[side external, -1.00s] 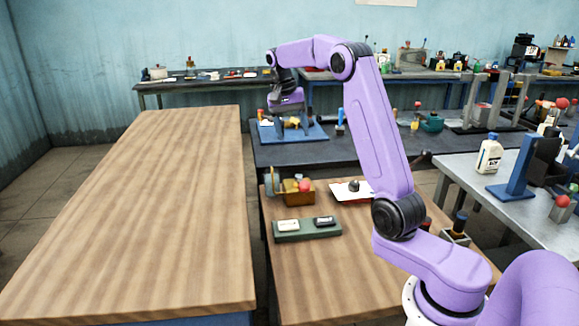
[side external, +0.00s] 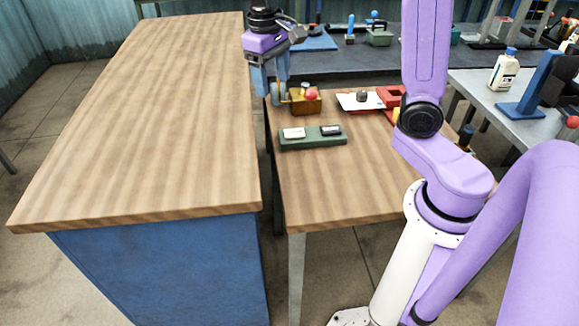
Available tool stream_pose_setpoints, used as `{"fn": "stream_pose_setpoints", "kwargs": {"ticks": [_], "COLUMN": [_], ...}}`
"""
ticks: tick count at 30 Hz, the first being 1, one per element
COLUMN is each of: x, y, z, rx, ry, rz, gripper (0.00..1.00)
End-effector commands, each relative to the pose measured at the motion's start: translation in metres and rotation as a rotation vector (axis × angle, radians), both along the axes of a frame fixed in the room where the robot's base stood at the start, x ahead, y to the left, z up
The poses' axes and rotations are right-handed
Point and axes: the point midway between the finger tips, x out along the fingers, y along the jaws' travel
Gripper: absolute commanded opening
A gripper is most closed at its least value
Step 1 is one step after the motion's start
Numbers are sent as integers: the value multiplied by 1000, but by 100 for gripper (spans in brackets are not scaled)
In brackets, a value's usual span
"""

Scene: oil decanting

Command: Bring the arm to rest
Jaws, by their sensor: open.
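My gripper (side external: 270,80) hangs from my purple arm at the top of the view, pointing down. Its blue-grey fingers are apart, and I see nothing held between them. The fingers show over the gap between the long wooden bench (side external: 150,110) and the smaller wooden table (side external: 370,185). In the picture they are just left of a brass-coloured box (side external: 306,107) with a red ball (side external: 312,93) at it. I cannot tell whether they touch the box.
A green tray (side external: 312,143) with a white piece and a black piece lies on the small table. Behind it are a white sheet (side external: 352,101) and a red holder (side external: 390,95). A white bottle (side external: 504,70) stands on the grey table at right. The long bench is bare.

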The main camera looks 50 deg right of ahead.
Motion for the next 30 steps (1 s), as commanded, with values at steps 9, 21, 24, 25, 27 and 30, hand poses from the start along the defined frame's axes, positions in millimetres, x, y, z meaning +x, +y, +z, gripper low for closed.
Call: {"fn": "stream_pose_setpoints", "kwargs": {"ticks": [9,21,24,25,27,30], "x": [-85,-199,-222,-227,-238,-247], "y": [42,50,46,45,42,39], "z": [-16,-43,-50,-51,-54,-58], "rx": [38,83,92,94,99,103], "ry": [-2,2,3,3,4,6], "rz": [387,861,958,982,1031,1074], "gripper": [66,66,66,66,66,66]}}
